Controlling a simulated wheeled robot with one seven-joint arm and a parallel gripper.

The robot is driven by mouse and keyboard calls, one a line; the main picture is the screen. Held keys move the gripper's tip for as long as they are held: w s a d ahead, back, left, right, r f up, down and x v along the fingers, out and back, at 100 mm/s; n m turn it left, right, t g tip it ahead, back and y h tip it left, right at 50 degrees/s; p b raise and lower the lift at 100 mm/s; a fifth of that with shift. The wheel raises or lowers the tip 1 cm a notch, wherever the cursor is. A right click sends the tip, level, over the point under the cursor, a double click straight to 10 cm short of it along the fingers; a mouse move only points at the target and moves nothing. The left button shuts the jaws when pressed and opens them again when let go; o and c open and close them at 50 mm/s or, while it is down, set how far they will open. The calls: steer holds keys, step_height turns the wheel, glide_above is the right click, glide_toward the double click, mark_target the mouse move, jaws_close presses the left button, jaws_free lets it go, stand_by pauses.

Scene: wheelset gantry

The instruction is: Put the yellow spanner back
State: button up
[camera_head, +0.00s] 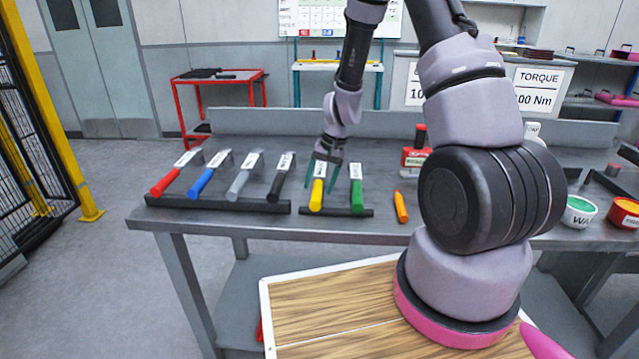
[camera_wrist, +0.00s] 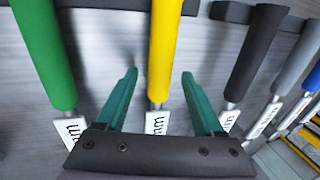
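The yellow spanner (camera_head: 317,196) lies on the workbench with its handle across a short dark rack (camera_head: 337,212), left of the green spanner (camera_head: 356,196). Its white label faces up. In the wrist view the yellow spanner (camera_wrist: 160,50) runs between my two green fingers. My gripper (camera_head: 322,180) is over it, pointing down. In the wrist view my gripper (camera_wrist: 158,78) is open, with a clear gap on each side of the spanner. The spanner's head end is hidden under my gripper's palm.
Red (camera_head: 168,182), blue (camera_head: 203,180), grey (camera_head: 240,182) and black (camera_head: 278,183) spanners lie on a longer dark rack (camera_head: 225,204) to the left. An orange tool (camera_head: 401,206) lies right of the green one. Red and white-green tubs (camera_head: 579,213) stand at the right.

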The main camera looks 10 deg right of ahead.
steer(key=s+d+r+t, duration=0.1)
steer(key=s+d+r, duration=0.1)
steer(key=r, duration=0.7)
steer(key=s+d+r, duration=0.1)
steer(key=r, duration=0.9)
steer(key=s+d+r+t, duration=0.2)
steer(key=s+r+t, duration=0.3)
steer(key=s+r, duration=1.3)
steer(key=shift+s+d+r+m+h, duration=0.3)
steer(key=shift+s+d+r+h, duration=0.1)
steer(key=shift+s, duration=0.2)
